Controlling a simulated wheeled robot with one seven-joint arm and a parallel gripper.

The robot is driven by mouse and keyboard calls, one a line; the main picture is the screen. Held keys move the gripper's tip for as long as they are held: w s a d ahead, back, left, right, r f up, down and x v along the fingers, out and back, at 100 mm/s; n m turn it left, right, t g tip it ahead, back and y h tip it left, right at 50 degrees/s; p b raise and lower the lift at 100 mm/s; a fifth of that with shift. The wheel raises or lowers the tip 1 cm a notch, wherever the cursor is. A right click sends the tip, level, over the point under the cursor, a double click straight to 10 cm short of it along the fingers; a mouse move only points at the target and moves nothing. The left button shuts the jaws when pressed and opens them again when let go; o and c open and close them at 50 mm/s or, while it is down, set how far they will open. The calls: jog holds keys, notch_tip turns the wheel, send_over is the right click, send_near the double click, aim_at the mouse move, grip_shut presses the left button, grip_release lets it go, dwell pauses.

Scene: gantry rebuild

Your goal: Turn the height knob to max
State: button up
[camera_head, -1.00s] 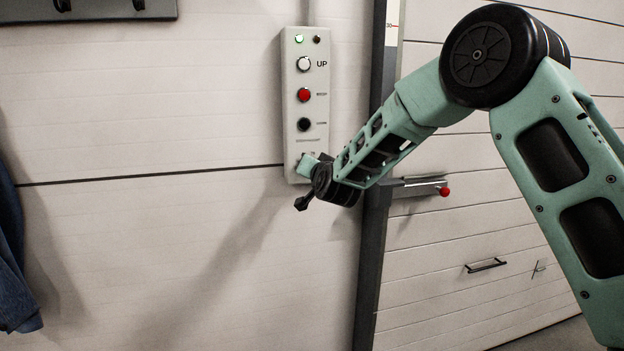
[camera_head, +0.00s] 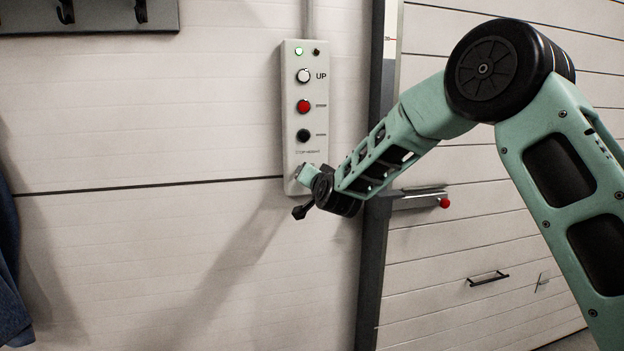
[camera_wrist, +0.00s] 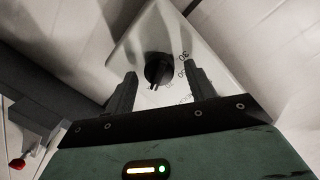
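The height knob (camera_wrist: 158,68) is a round black knob near the end of the grey control box (camera_wrist: 200,40), with printed numbers beside it in the wrist view. My gripper (camera_wrist: 158,82) is open, with one dark finger on each side and the knob ahead, between the finger lines. I cannot tell whether the fingers touch the knob; a gap shows on both sides. In the head view my gripper (camera_head: 308,176) is at the lower end of the control box (camera_head: 290,120) and hides the knob.
Above the knob, the box carries a white UP button (camera_head: 303,76), a red button (camera_head: 303,106), a black button (camera_head: 303,135) and a lit green lamp (camera_head: 298,51). A dark upright post (camera_head: 376,270) and a red-tipped bar (camera_head: 420,198) stand to the right.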

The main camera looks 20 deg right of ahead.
jog(key=shift+s, duration=0.1)
jog(key=s+r+b, duration=0.1)
jog(key=s+b, duration=0.2)
jog(key=s, duration=1.4)
jog(key=shift+r, duration=0.4)
jog(key=shift+s, duration=0.1)
jog(key=s+a+f+n+g+y+p, duration=0.2)
jog(key=s+a+f+n+g, duration=0.15)
jog(key=s+a, duration=0.3)
jog(key=s+a+f+n+g+y+p, duration=0.1)
jog(key=s+a+f+n+g+y, duration=0.3)
jog(key=s, duration=0.3)
jog(key=s+d+f+n+g+h+p, duration=0.1)
jog(key=s+d+n+g+h, duration=0.1)
jog(key=s, duration=0.9)
jog(key=s+d+f+n+g+h+p, duration=0.1)
jog(key=s+n+g, duration=0.4)
jog(key=s, duration=0.6)
jog(key=shift+s+d+f+g+h+p, duration=0.4)
jog(key=shift+g+h+p, duration=0.25)
jog(key=shift+g+h, duration=0.55)
jog(key=shift+w, duration=0.1)
